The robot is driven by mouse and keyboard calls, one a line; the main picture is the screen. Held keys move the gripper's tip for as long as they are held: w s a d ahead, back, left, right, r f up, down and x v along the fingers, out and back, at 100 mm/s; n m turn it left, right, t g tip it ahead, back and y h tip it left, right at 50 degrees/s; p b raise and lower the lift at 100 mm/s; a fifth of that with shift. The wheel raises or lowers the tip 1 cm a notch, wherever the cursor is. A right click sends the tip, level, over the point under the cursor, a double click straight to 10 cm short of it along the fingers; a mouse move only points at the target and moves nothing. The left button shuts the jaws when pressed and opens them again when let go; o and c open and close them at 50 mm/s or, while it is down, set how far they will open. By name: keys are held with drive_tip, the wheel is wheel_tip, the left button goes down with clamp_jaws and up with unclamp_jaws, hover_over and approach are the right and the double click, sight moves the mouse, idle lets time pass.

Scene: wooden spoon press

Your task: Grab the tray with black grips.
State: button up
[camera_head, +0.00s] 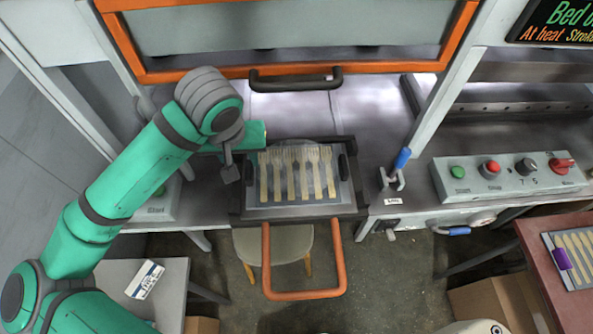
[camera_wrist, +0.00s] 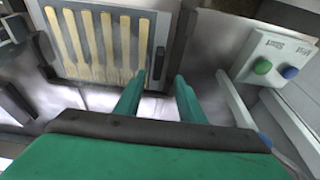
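The grey tray (camera_head: 266,203) holds a row of wooden forks (camera_head: 291,172) and lies inside a dark frame at the press front. It has a black grip on its left (camera_head: 249,170) and one on its right (camera_head: 344,167). My gripper (camera_head: 229,166) is just left of the tray, pointing down, close to the left grip. In the wrist view my gripper (camera_wrist: 159,80) has its two green fingers apart with nothing between them. The near black grip (camera_wrist: 158,62) shows just beyond the fingertips, apart from them as far as I can tell.
A black handle (camera_head: 295,79) on the orange-framed door is behind the tray. An orange loop handle (camera_head: 304,294) sticks out in front. A control box (camera_head: 510,174) is at right; another with green and blue buttons (camera_wrist: 265,62) shows in the wrist view.

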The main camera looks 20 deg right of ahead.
sight(248, 169)
drive_tip(key=shift+d+x, duration=0.2)
drive_tip(key=shift+x, duration=2.6)
drive_tip(key=shift+s, duration=0.2)
clamp_jaws()
